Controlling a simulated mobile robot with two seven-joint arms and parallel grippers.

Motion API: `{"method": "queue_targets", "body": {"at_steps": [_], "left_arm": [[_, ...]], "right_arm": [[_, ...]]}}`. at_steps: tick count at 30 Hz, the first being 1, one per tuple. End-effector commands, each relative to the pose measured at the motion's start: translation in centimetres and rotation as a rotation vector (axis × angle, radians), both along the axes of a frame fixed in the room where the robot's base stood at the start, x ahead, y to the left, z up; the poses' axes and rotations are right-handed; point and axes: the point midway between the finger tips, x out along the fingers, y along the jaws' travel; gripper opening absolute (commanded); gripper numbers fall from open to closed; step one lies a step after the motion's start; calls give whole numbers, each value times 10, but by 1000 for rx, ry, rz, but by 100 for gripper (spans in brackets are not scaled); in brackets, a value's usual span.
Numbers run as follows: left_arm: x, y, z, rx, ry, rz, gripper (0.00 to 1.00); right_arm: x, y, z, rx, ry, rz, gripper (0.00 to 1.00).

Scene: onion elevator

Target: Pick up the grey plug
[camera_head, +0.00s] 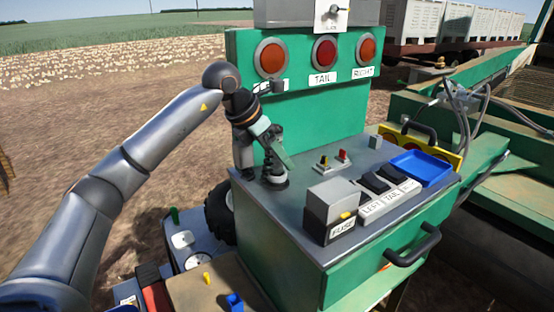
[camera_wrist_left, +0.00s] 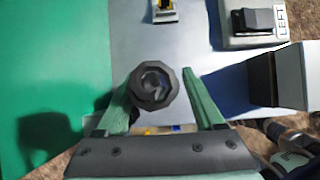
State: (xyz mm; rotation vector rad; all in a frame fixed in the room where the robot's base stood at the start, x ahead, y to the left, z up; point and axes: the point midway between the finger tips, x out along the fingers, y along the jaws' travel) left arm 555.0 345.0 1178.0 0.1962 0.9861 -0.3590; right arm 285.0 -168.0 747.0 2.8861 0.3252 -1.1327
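A dark grey, many-sided plug (camera_wrist_left: 152,84) with a ring mark on top stands on the grey console top, seen from above in the left wrist view. In the head view it is the dark piece (camera_head: 273,179) at the console's back left, partly covered by my gripper. My left gripper (camera_wrist_left: 160,95) is open, with its green fingers on either side of the plug. The plug is nearer the left finger in the picture; I cannot tell whether they touch. In the head view the left gripper (camera_head: 277,160) points down over the plug. My right gripper is not in view.
On the console stand two small toggles (camera_head: 333,162), a grey FUSE box (camera_head: 332,203), a labelled switch block (camera_head: 390,199) and a blue tray (camera_head: 421,167). A green lamp panel (camera_head: 310,110) rises behind. The console's left edge is close to the plug.

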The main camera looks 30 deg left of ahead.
Motion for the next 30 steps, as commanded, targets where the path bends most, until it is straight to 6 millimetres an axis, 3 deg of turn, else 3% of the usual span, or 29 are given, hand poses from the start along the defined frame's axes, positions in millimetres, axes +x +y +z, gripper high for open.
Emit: {"method": "queue_targets", "body": {"at_steps": [2,18,30], "left_arm": [[0,0,0,0,0,0,62],[0,0,1,0,0,0,1],[0,0,1,-1,-2,0,0]], "right_arm": [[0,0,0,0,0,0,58],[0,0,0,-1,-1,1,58],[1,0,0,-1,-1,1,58]]}}
